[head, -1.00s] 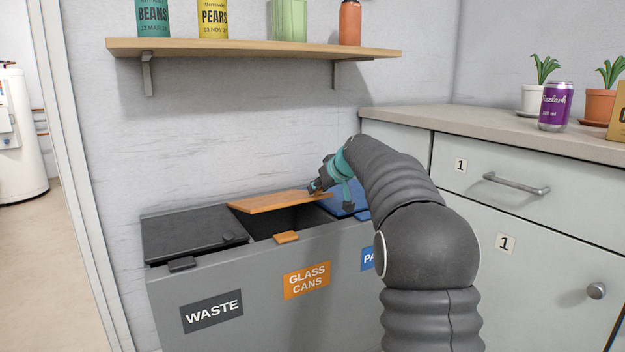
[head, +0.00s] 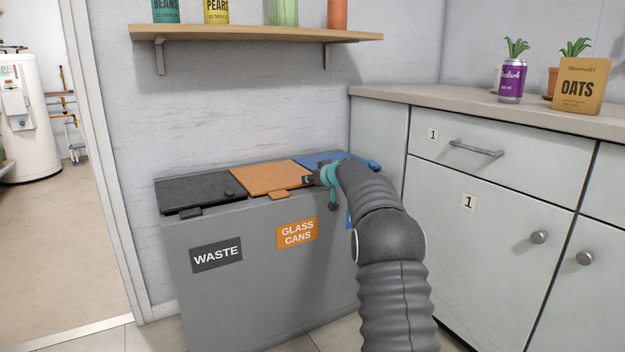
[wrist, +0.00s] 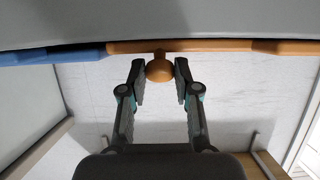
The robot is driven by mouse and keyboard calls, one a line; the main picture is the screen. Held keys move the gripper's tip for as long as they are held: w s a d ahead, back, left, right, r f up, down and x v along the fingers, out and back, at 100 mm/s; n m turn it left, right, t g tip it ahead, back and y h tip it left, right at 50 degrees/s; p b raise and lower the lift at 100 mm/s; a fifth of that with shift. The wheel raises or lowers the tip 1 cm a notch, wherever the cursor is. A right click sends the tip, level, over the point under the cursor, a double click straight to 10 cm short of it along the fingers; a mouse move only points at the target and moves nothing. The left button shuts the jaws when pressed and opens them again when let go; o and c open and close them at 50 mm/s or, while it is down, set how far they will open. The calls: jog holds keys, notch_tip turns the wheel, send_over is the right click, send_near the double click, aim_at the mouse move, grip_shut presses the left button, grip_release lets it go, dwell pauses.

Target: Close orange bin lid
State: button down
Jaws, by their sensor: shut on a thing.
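The orange lid (head: 268,177) of the glass and cans bin lies flat over its opening in the head view, level with the lids beside it. Its edge (wrist: 205,46) shows as an orange strip in the wrist view. My gripper (head: 311,180) is at the lid's right front corner. In the wrist view, its fingers (wrist: 159,75) are shut on the round orange knob (wrist: 159,69) of the lid, one on each side. In the head view the knob is hidden by my gripper.
The black waste lid (head: 200,191) is shut on the left. The blue lid (head: 322,158) is on the right, partly hidden by my arm. A shelf (head: 250,36) hangs above the bins. Grey cabinets (head: 475,185) stand close on the right.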

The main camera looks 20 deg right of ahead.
jog(key=shift+f, duration=0.95)
jog(key=c, duration=0.9)
grip_release()
jog(key=shift+f, duration=0.15)
jog(key=shift+c, duration=0.2)
jog(key=shift+o, duration=0.4)
jog(key=shift+r, duration=0.3)
jog(key=shift+r, duration=0.1)
jog(key=shift+s+d+r, duration=0.1)
jog(key=shift+s+r, duration=0.15)
jog(key=shift+s, duration=0.1)
jog(key=v, duration=1.1)
